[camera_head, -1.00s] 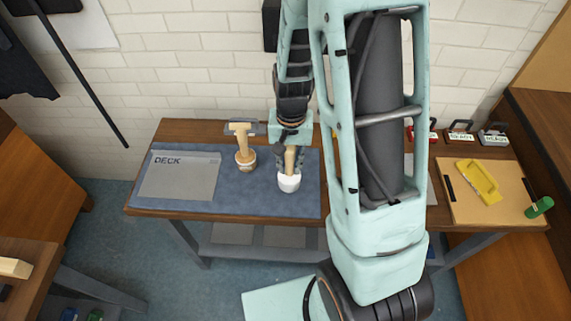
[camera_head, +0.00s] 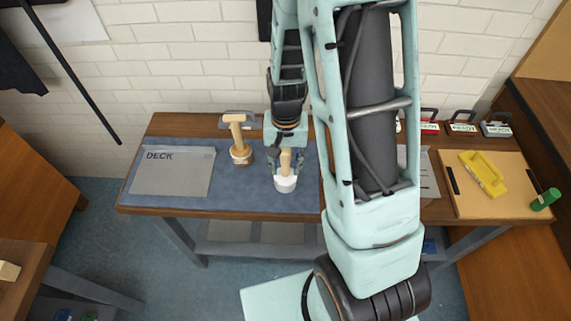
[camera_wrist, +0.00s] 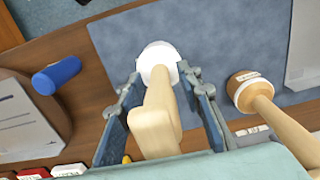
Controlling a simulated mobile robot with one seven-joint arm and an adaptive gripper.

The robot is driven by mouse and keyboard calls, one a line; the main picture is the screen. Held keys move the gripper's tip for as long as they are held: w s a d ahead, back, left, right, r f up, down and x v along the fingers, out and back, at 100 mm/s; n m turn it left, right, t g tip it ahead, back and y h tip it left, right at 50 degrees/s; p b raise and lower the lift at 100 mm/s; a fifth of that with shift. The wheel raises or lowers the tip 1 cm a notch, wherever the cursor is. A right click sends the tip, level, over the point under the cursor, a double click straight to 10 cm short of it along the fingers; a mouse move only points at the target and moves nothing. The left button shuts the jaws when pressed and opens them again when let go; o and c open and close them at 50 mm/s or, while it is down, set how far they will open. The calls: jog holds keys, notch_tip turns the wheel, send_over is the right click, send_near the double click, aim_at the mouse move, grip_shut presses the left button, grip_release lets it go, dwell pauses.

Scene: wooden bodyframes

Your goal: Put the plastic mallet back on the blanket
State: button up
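The plastic mallet, with a white head (camera_head: 285,184) and pale wooden handle, stands head down, handle up, on the blue blanket (camera_head: 235,203). In the wrist view the handle (camera_wrist: 155,125) points toward my camera and the white head is beyond the fingertips. My gripper (camera_head: 285,165) is above the blanket with its fingers on both sides of the handle. The fingers (camera_wrist: 164,85) look spread, with a visible gap at the left; contact at the right is unclear.
A brown-headed wooden mallet (camera_head: 240,155) stands left of the plastic mallet on the blanket. A grey DECK panel (camera_head: 173,172) lies at the blanket's left. A blue cylinder (camera_wrist: 56,75) is off the blanket. A yellow tool (camera_head: 483,173) and green cylinder (camera_head: 545,199) are at the right.

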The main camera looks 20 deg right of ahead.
notch_tip(320, 180, up, 12)
jog(key=shift+r, duration=0.2)
dwell(0.6)
jog(key=shift+d, duration=0.1)
dwell(0.3)
